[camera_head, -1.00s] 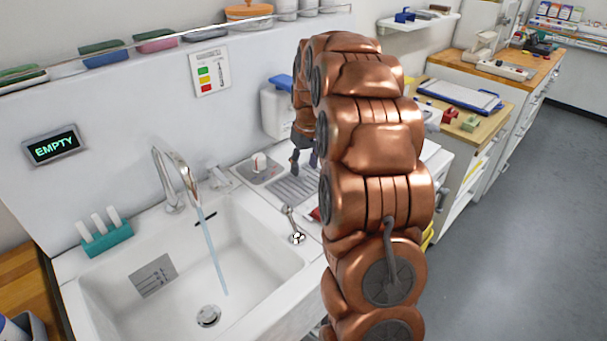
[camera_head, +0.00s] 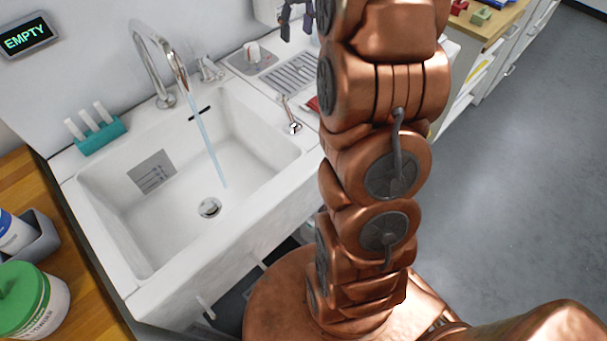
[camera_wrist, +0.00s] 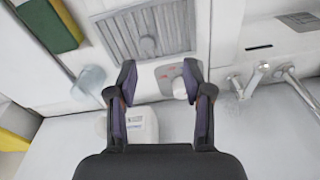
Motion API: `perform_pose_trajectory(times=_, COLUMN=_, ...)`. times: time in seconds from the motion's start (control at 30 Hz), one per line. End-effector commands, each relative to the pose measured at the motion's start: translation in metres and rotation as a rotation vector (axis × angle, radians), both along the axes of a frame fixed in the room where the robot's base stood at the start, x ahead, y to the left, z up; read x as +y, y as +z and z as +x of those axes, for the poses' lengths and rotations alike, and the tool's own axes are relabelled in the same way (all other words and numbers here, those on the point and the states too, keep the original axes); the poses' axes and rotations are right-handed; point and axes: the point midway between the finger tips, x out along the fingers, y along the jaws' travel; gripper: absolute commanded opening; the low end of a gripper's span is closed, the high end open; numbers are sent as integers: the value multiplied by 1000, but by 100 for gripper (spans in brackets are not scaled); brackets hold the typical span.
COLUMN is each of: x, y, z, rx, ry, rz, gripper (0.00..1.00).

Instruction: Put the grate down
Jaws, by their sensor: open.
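A grey ribbed grate (camera_head: 292,76) lies flat in the white counter to the right of the sink. It also shows near the top of the wrist view (camera_wrist: 148,32), seemingly set in its recess. My gripper (camera_wrist: 160,74) is open, with nothing between its fingers. Its fingertips are just below the grate in the wrist view, beside a grey panel with a white knob (camera_wrist: 179,88). In the head view my gripper (camera_head: 297,18) is at the top edge, partly cut off, above the counter behind the grate.
The white sink (camera_head: 130,245) has water running from its tap (camera_head: 168,50). A display (camera_head: 27,37) reads EMPTY. A small metal fitting (camera_head: 290,115) stands on the counter near the grate.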

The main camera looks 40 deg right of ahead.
Motion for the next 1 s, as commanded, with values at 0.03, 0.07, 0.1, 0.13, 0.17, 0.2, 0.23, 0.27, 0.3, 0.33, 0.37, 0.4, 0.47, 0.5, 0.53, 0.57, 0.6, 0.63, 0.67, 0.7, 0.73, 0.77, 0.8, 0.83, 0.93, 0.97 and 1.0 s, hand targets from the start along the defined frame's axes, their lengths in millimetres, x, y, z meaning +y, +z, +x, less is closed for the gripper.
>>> perform_pose_trajectory(times=0.03, x=16, y=2, z=-7, rx=7, ry=8, rz=3, gripper=50)
perform_pose_trajectory(times=0.07, x=26, y=2, z=-13, rx=13, ry=13, rz=6, gripper=50)
perform_pose_trajectory(times=0.1, x=39, y=2, z=-21, rx=20, ry=18, rz=9, gripper=50)
perform_pose_trajectory(times=0.13, x=49, y=1, z=-27, rx=26, ry=21, rz=12, gripper=50)
perform_pose_trajectory(times=0.17, x=60, y=0, z=-35, rx=35, ry=26, rz=15, gripper=50)
perform_pose_trajectory(times=0.2, x=73, y=0, z=-45, rx=44, ry=28, rz=17, gripper=50)
perform_pose_trajectory(times=0.23, x=82, y=-1, z=-52, rx=51, ry=32, rz=19, gripper=50)
perform_pose_trajectory(times=0.27, x=92, y=-3, z=-60, rx=62, ry=35, rz=22, gripper=50)
perform_pose_trajectory(times=0.3, x=103, y=-4, z=-71, rx=71, ry=37, rz=24, gripper=50)
perform_pose_trajectory(times=0.33, x=112, y=-5, z=-79, rx=76, ry=42, rz=24, gripper=50)
perform_pose_trajectory(times=0.37, x=120, y=-8, z=-89, rx=87, ry=43, rz=26, gripper=50)
perform_pose_trajectory(times=0.4, x=131, y=-10, z=-100, rx=96, ry=46, rz=26, gripper=50)
perform_pose_trajectory(times=0.47, x=146, y=-14, z=-119, rx=112, ry=49, rz=27, gripper=50)
perform_pose_trajectory(times=0.5, x=155, y=-17, z=-131, rx=121, ry=52, rz=27, gripper=50)
perform_pose_trajectory(times=0.53, x=161, y=-18, z=-140, rx=126, ry=52, rz=25, gripper=50)
perform_pose_trajectory(times=0.57, x=168, y=-21, z=-150, rx=135, ry=54, rz=25, gripper=50)
perform_pose_trajectory(times=0.6, x=176, y=-25, z=-163, rx=145, ry=55, rz=24, gripper=50)
perform_pose_trajectory(times=0.63, x=181, y=-27, z=-173, rx=151, ry=55, rz=23, gripper=50)
perform_pose_trajectory(times=0.67, x=187, y=-31, z=-184, rx=160, ry=57, rz=21, gripper=50)
perform_pose_trajectory(times=0.7, x=193, y=-35, z=-198, rx=173, ry=56, rz=20, gripper=50)
perform_pose_trajectory(times=0.73, x=198, y=-38, z=-208, rx=180, ry=58, rz=18, gripper=50)
perform_pose_trajectory(times=0.77, x=202, y=-42, z=-219, rx=188, ry=57, rz=16, gripper=50)
perform_pose_trajectory(times=0.8, x=208, y=-47, z=-233, rx=198, ry=58, rz=14, gripper=50)
perform_pose_trajectory(times=0.83, x=211, y=-50, z=-243, rx=206, ry=58, rz=12, gripper=50)
perform_pose_trajectory(times=0.93, x=220, y=-62, z=-276, rx=226, ry=54, rz=5, gripper=50)
perform_pose_trajectory(times=0.97, x=223, y=-66, z=-285, rx=233, ry=53, rz=4, gripper=50)
perform_pose_trajectory(times=1.0, x=225, y=-70, z=-295, rx=240, ry=53, rz=1, gripper=50)
